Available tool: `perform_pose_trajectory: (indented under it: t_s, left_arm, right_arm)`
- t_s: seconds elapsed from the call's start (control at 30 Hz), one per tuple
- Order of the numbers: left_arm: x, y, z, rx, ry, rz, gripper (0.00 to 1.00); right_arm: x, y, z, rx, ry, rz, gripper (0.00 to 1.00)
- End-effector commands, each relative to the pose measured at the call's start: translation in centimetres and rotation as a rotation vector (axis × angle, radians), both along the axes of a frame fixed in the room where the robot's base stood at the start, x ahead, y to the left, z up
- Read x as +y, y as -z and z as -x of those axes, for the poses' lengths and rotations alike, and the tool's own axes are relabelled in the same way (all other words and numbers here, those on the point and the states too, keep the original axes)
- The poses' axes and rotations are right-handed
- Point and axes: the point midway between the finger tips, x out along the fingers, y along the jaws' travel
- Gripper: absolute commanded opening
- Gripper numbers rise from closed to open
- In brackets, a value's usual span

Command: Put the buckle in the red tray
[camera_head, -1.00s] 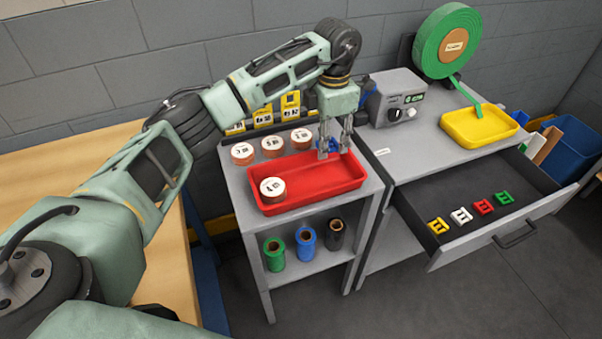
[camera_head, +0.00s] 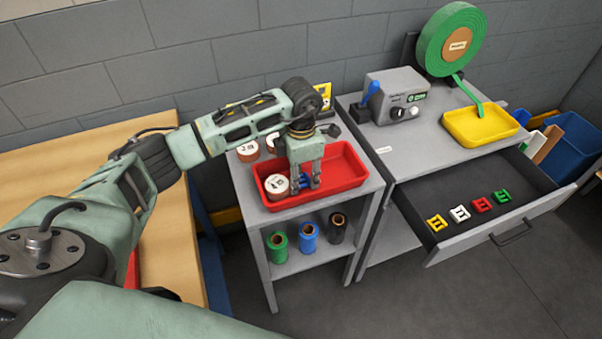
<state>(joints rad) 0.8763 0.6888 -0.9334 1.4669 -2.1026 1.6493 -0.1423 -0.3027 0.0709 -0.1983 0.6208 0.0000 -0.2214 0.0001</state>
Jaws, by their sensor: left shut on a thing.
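My left gripper (camera_head: 306,187) points down into the red tray (camera_head: 346,166) on the grey shelf unit, towards its left half. It is shut on a small blue piece, seemingly the buckle (camera_head: 305,180), which shows between the fingers and is partly hidden by them. The buckle is low in the tray; I cannot tell whether it touches the tray floor. A white-topped brown roll (camera_head: 277,187) lies in the tray just left of the fingers. My right gripper is not in view.
Other rolls (camera_head: 248,151) stand behind the tray. Yellow, white, red (camera_head: 482,205) and green buckles lie in the open drawer (camera_head: 465,190). A yellow tray (camera_head: 480,125) and a grey device (camera_head: 398,95) stand on the cabinet. The tray's right half is clear.

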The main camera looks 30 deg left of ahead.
Motion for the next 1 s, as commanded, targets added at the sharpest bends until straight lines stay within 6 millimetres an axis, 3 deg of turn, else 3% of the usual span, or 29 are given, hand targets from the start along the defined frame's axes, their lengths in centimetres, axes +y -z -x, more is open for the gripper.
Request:
perform_pose_trajectory:
  t_s: [0.2, 0.23, 0.43, 0.83, 1.0]
  left_arm:
    - [0.0, 0.4, 0.0, 0.000, 0.000, 0.000, 0.16]
    - [0.0, 0.3, 0.0, -0.001, 0.000, 0.001, 0.35]
    - [0.0, 0.2, 0.0, 0.000, 0.000, 0.000, 0.52]
    - [0.0, -0.4, -0.1, -0.002, 0.000, 0.001, 0.52]
    - [0.0, -3.2, -0.2, -0.006, 0.001, 0.000, 0.52]
  right_arm:
    - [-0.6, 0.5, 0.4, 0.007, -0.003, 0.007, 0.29]
    - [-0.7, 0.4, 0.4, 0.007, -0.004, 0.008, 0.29]
    - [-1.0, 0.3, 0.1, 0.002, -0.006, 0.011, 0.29]
    - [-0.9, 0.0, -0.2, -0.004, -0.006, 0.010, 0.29]
    - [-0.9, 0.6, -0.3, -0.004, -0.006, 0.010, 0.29]
